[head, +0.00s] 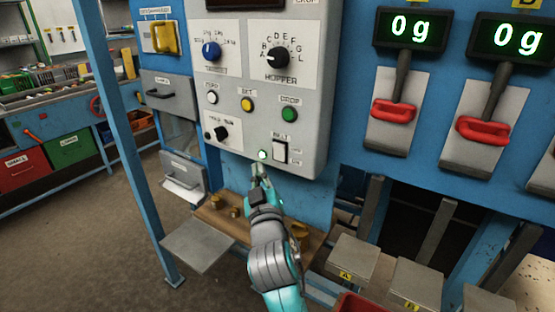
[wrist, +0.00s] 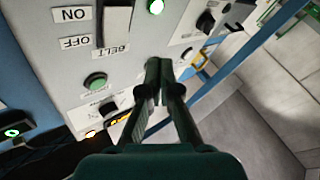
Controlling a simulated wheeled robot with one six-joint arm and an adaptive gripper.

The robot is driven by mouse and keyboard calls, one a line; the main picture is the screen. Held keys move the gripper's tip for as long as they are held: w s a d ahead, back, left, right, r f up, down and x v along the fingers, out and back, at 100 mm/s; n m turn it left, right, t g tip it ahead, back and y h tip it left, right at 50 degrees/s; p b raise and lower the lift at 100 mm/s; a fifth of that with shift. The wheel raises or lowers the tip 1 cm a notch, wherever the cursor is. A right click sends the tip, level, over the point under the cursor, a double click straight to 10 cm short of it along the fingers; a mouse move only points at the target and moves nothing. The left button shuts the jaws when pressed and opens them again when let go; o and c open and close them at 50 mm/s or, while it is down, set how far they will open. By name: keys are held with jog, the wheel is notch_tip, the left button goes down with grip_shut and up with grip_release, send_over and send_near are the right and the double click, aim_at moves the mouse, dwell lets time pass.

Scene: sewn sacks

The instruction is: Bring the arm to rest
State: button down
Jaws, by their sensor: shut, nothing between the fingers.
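My gripper (head: 259,170) is in front of the lower edge of the grey control panel (head: 312,115), just below a lit green lamp (head: 263,155). Its fingers are shut and empty. In the wrist view the shut fingers (wrist: 158,70) point toward the panel, and the lit lamp (wrist: 155,6) shows beyond their tips. I cannot tell whether the fingertips touch the panel. The white belt switch (head: 280,150) is just right of the fingertips. My arm reaches up from the bottom of the head view.
The panel carries a green drop button (head: 289,115), a yellow button (head: 247,104) and a black hopper knob (head: 278,57). Red handles (head: 394,111) hang under displays reading 0 g. A wooden shelf (head: 230,220) with small brass-coloured pieces lies below. A blue post (head: 120,130) stands left.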

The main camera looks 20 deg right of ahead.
dwell(0.4)
jog(key=s+f+n+g+y, duration=0.15)
jog(key=s+f+y, duration=0.25)
jog(key=s+f, duration=1.9)
jog(key=s+f+m+g, duration=0.1)
jog(key=s+m+g, duration=0.1)
jog(key=s, duration=1.2)
jog(key=s+d+f+m+g, duration=0.1)
jog(key=s+f, duration=0.1)
jog(key=s, duration=1.3)
jog(key=shift+d+f+m+g, duration=0.15)
jog(key=shift+f+m+g, duration=0.15)
jog(key=shift+m+g, duration=0.05)
